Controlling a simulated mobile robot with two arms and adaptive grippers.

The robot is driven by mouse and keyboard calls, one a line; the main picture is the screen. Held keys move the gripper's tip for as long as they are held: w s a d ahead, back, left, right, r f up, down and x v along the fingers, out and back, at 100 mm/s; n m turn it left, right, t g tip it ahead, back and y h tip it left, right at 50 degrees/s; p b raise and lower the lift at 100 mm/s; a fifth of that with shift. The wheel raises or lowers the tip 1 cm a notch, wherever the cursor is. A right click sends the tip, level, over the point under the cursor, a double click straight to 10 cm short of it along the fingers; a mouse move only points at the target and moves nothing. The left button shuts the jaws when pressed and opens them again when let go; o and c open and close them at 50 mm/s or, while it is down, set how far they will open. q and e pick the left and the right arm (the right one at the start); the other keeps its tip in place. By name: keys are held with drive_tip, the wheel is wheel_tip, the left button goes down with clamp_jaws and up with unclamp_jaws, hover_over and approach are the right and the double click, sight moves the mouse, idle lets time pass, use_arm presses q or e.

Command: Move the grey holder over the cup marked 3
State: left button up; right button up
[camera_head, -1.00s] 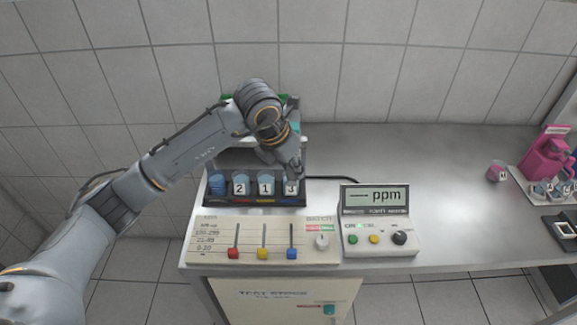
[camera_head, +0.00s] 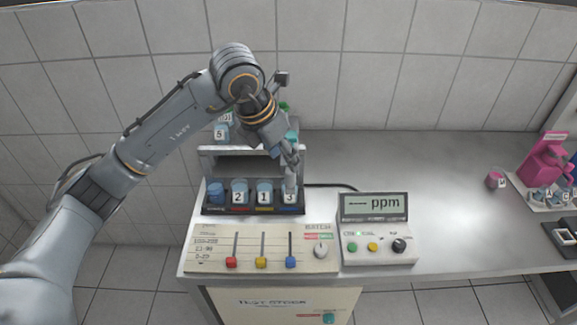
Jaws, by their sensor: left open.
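The cup marked 3 (camera_head: 289,198) stands at the right end of a dark rack (camera_head: 253,211) on the steel counter. A small upright grey piece (camera_head: 290,180), which looks like the grey holder, is at the top of this cup. I cannot tell whether it rests on the rim or sits inside. My left gripper (camera_head: 291,160) is open just above the grey piece, pointing down. The picture is too small to tell whether they touch. My right gripper is not in view.
Cups marked 2 (camera_head: 239,193) and 1 (camera_head: 264,193) and a blue cup (camera_head: 215,193) share the rack. A shelf (camera_head: 210,152) stands behind. A slider panel (camera_head: 215,262) and a ppm meter (camera_head: 376,207) are in front. The counter to the right is mostly clear.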

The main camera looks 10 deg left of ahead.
use_arm(q)
drive_tip(key=shift+v, duration=1.6)
